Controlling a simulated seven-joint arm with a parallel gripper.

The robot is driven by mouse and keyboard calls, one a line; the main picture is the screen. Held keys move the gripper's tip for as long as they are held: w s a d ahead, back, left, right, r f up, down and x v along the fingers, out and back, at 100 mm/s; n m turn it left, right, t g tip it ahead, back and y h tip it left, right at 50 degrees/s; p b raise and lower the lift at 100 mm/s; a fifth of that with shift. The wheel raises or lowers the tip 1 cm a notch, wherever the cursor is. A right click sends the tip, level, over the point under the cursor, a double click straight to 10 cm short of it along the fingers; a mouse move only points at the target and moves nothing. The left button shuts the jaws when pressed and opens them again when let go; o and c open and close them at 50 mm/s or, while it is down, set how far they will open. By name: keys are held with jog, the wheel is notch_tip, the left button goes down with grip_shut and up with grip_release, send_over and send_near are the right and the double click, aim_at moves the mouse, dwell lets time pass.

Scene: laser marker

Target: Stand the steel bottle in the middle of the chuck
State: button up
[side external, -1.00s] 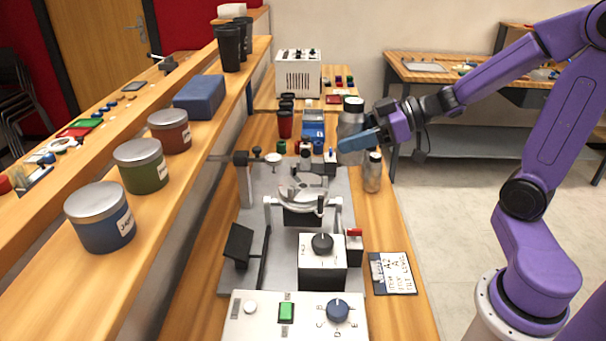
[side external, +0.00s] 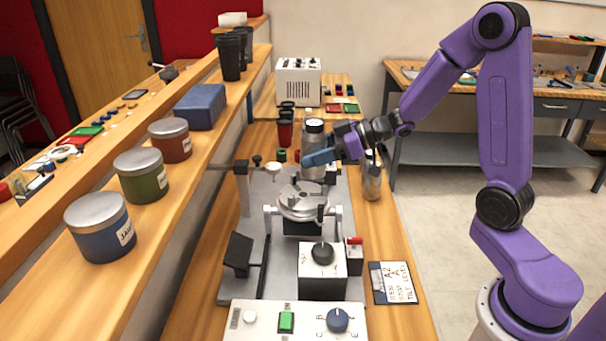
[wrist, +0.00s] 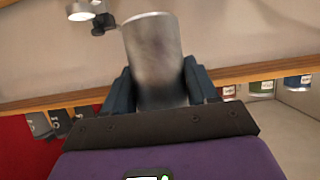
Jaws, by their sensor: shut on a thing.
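My gripper (side external: 322,157) is shut on the steel bottle (side external: 314,142), a silver cylinder with a dark cap. The bottle looks about upright in the side view, with its lower end just above and behind the chuck (side external: 303,203) in the picture. The exact gap between them is hard to judge. The chuck is a round grey metal disc on a stand, with nothing standing on it. In the wrist view the bottle (wrist: 155,50) sits between the two dark fingers (wrist: 158,88); the chuck cannot be made out there.
A smaller metal bottle (side external: 371,178) stands right of the machine. A post with a side arm (side external: 242,185) rises left of the chuck. A black-knobbed box (side external: 322,270) stands in front. A shelf with tins (side external: 140,175) runs along the left.

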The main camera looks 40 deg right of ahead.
jog(key=w+f, duration=0.1)
jog(key=f, duration=0.1)
jog(key=w+f, duration=0.2)
jog(key=shift+w+a, duration=0.1)
jog(key=shift+w, duration=0.05)
jog(key=shift+w+f, duration=0.1)
jog(key=shift+f, duration=1.45)
jog(key=shift+f, duration=0.1)
jog(key=shift+f, duration=0.1)
jog(key=o, duration=1.1)
